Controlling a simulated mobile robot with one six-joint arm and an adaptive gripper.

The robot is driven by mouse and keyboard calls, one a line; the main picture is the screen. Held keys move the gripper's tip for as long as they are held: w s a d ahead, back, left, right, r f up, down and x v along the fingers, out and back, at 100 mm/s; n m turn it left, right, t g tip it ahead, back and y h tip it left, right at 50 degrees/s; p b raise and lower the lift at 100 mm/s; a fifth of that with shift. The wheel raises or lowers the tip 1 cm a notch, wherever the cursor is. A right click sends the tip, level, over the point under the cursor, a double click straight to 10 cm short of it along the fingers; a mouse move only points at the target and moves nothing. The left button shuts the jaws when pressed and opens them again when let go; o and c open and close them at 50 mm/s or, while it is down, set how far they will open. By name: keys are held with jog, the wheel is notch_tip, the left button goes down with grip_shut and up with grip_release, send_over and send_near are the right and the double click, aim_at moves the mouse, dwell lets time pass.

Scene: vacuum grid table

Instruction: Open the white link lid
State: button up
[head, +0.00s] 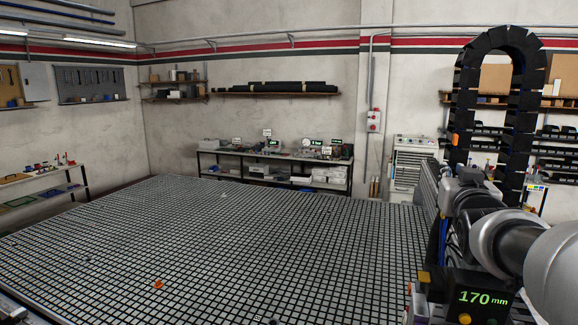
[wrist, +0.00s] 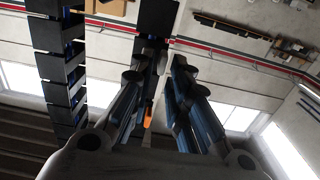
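I cannot make out a white lid on any link in either view. A black cable chain (head: 525,120) arches up at the right in the head view, and black chain links also show at the left of the wrist view (wrist: 62,75). A small orange part (head: 455,139) sits on the chain's left run. An orange part also shows between my fingers in the wrist view (wrist: 147,117). My gripper (wrist: 166,58) has its two fingers apart with a narrow gap and nothing held. In the head view my arm reaches toward the chain, and the fingertips are not clear there.
The wide grid table (head: 240,235) is mostly bare, with a small orange piece (head: 158,284) near its front. A box with a "170 mm" display (head: 480,299) stands below my arm. A bench with equipment (head: 275,165) stands behind the table.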

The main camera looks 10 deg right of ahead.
grip_shut()
jog(key=shift+s+d+r+n+t+y+p, duration=0.15)
jog(key=shift+n+t+y+p, duration=0.2)
jog(key=shift+p, duration=0.35)
jog(key=s+d+n+g+y+p, duration=0.1)
jog(key=d+n+y+p, duration=0.1)
jog(key=n+y+p, duration=0.2)
jog(key=s+d+n+g+y+p, duration=0.2)
jog(key=n+y, duration=0.8)
jog(key=y, duration=0.7)
jog(key=shift+s+d+n+y+p, duration=0.35)
jog(key=shift+d+p, duration=0.3)
jog(key=shift+p, duration=0.65)
jog(key=shift+o, duration=1.6)
grip_release()
